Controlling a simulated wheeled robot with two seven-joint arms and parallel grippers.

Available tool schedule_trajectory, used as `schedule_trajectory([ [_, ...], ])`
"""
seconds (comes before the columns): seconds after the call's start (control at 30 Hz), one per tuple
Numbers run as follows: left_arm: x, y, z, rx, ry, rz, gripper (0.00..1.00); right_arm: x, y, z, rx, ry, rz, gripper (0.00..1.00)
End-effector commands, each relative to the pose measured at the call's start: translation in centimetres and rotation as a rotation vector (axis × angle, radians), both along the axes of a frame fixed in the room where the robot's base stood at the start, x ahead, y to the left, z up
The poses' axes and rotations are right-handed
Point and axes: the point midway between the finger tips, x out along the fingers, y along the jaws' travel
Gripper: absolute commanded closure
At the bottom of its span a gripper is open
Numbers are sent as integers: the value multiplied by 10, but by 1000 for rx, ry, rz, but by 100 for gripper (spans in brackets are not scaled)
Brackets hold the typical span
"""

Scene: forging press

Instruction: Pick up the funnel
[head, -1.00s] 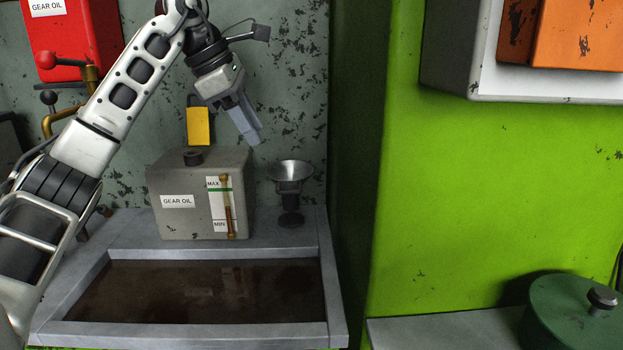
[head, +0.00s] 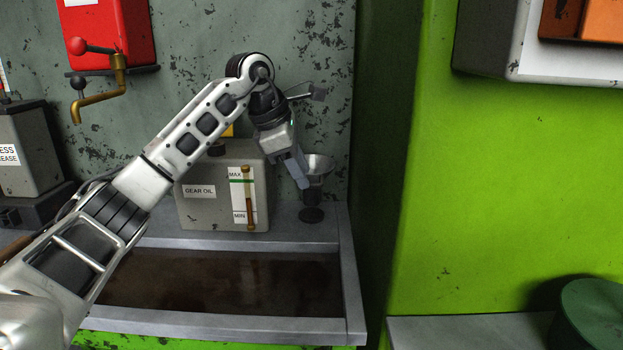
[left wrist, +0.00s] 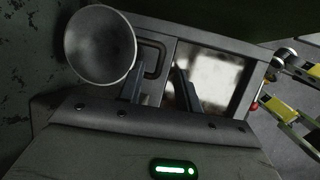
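The grey metal funnel (head: 320,164) stands upright, wide mouth up, at the right end of the ledge behind the oil tray. A dark round foot shows below it. My left gripper (head: 301,182) points down at the funnel's left side and covers part of it. In the left wrist view the funnel's round mouth (left wrist: 100,45) lies to the left of my left gripper (left wrist: 158,78). The two fingers there are apart with nothing seen between them. The left finger is close to the funnel's rim; I cannot tell whether they touch. My right gripper is not in view.
A grey gear oil tank (head: 200,212) stands just left of the funnel. The tray (head: 230,325) of dark oil lies in front. A green wall (head: 480,200) rises to the right.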

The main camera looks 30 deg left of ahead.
Motion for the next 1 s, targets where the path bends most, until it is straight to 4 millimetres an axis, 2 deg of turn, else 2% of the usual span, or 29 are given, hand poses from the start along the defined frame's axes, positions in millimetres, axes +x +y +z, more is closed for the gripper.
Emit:
schedule_trajectory([
  [0.03, 3, -2, -8, -1, 2, -1, 66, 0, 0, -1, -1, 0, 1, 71],
  [0.17, 7, -5, -19, -1, 0, -1, 66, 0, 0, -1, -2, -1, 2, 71],
  [0.4, 9, -5, -21, 0, -1, 0, 66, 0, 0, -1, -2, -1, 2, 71],
  [0.43, 9, -5, -21, 0, -1, 0, 68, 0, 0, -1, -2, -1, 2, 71],
  [0.53, 8, -5, -21, 0, -1, 0, 96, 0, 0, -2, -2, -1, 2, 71],
  [0.57, 8, -5, -21, 0, -1, 0, 100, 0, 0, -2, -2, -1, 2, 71],
  [1.0, 8, -5, -15, 0, -2, 1, 100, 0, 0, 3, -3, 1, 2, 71],
])
